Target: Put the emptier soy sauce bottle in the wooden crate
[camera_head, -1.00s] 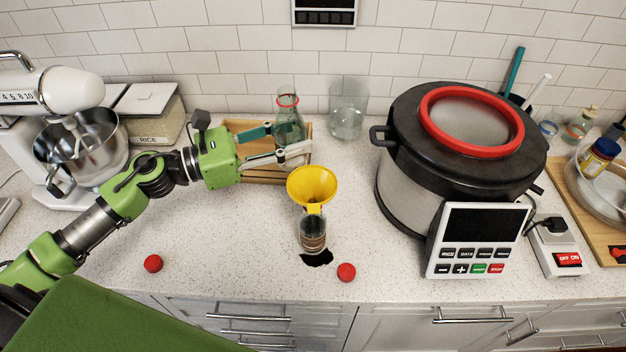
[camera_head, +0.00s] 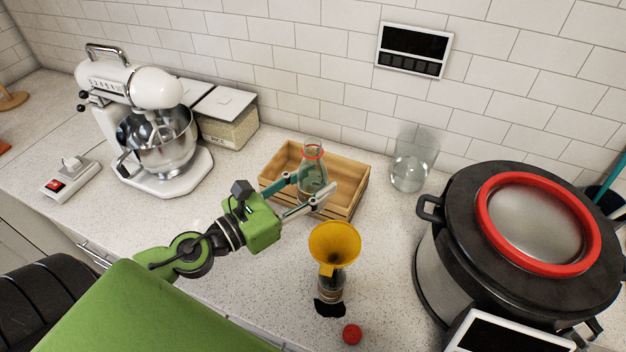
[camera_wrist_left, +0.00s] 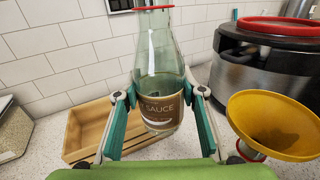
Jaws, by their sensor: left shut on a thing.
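A glass soy sauce bottle (camera_head: 312,168) with a red ring at its neck and a brown label stands upright in my left gripper (camera_head: 304,197). In the left wrist view the fingers close around the bottle (camera_wrist_left: 158,75) at its label, and the glass above looks empty. In the head view the bottle overlaps the wooden crate (camera_head: 352,192); in the wrist view the crate (camera_wrist_left: 90,133) lies behind and left of it. I cannot tell whether the bottle touches the crate. A second bottle (camera_head: 331,285) stands on the counter with a yellow funnel (camera_head: 335,244) in its mouth. My right gripper is not in view.
A glass jar (camera_head: 410,172) stands right of the crate. A large cooker (camera_head: 440,262) fills the right side. A stand mixer (camera_head: 150,130) and a rice container (camera_head: 228,118) are at left. A red cap (camera_head: 352,334) and a dark spill (camera_head: 328,308) lie near the funnel bottle.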

